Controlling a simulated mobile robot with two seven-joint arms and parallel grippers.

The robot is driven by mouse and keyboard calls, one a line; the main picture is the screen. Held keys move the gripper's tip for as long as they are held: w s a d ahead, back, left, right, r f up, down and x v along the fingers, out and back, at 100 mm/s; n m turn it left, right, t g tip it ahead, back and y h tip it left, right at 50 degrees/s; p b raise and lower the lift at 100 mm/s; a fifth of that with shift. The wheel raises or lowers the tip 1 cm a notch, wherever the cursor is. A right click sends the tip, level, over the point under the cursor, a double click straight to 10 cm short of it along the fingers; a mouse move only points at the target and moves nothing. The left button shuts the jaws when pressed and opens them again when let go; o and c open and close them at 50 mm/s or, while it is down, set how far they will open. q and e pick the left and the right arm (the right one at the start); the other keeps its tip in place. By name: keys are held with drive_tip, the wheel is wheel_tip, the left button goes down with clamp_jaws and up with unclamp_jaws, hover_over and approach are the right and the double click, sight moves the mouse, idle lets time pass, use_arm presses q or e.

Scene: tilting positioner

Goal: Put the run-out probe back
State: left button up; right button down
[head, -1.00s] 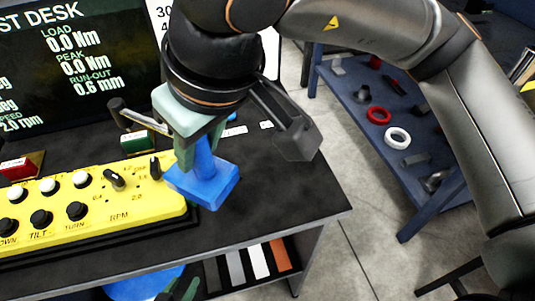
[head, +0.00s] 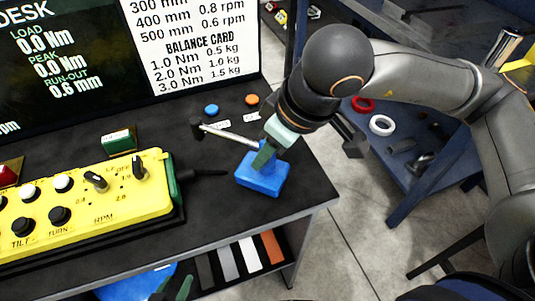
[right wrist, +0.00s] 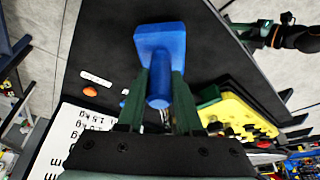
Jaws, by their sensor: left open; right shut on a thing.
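The run-out probe has a blue block base (head: 263,177), a blue post and a thin metal arm with a black end. My right gripper (head: 264,156) is shut on its post, and the green fingers also show around the post in the right wrist view (right wrist: 160,92). The probe is upright over the right part of the black desk. I cannot tell whether its base touches the desk. My left gripper (head: 176,290) is open at the bottom edge of the head view, in front of the desk and largely cut off.
The yellow control panel (head: 90,205) stands left of the probe. A blue disc (head: 211,109) and an orange disc (head: 252,100) with small labels lie behind it. The screen (head: 75,60) stands at the back. A blue shelf (head: 425,185) is right, across a floor gap.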

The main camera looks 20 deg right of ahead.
drive_tip(key=shift+f, duration=0.7)
drive_tip(key=shift+f, duration=0.15)
drive_tip(key=c, duration=0.6)
unclamp_jaws()
drive_tip(key=shift+o, duration=0.2)
